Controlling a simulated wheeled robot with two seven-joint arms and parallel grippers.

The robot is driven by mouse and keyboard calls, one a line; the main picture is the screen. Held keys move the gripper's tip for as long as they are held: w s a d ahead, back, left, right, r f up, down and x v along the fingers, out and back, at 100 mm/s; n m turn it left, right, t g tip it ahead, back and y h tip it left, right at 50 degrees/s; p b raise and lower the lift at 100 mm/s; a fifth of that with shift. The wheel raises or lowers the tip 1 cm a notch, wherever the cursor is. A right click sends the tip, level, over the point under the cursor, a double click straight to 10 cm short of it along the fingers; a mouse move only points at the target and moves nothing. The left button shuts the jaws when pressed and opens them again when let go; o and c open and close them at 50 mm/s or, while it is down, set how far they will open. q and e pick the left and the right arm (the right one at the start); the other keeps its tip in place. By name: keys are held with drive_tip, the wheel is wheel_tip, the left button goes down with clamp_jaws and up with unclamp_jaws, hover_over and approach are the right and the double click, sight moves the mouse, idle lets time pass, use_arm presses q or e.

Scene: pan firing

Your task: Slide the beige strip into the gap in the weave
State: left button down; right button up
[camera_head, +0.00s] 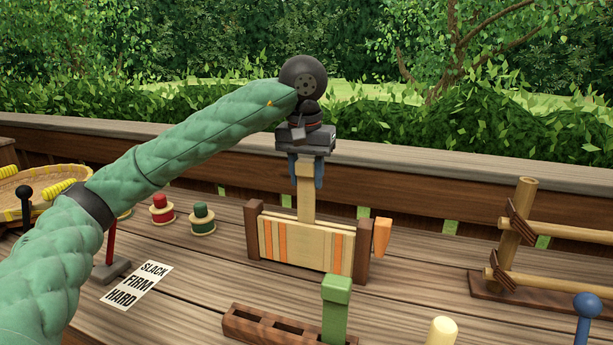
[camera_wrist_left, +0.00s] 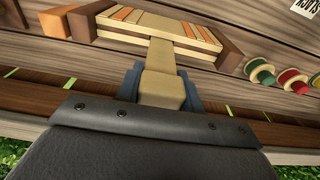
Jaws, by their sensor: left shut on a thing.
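The beige strip (camera_head: 306,205) stands upright, and my left gripper (camera_head: 305,172) is shut on its wider top block. The strip's lower end meets the top of the weave (camera_head: 306,248) near its middle; I cannot tell how far it is in the gap. The weave is a panel of beige and orange slats between two brown end posts. In the left wrist view the strip (camera_wrist_left: 161,55) runs from between the blue fingers (camera_wrist_left: 160,88) to the edge of the weave (camera_wrist_left: 150,27). My right gripper is not in view.
A brown slotted rack (camera_head: 265,325) with a green upright piece (camera_head: 336,305) stands in front. An orange wedge (camera_head: 382,236) is beside the right post. Red (camera_head: 162,208) and green (camera_head: 202,217) spools are at left. A bamboo frame (camera_head: 518,225) stands right.

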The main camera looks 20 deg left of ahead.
sight(306, 160)
use_arm(q)
drive_tip(key=shift+r+p, duration=1)
drive_tip(key=shift+r, duration=0.6)
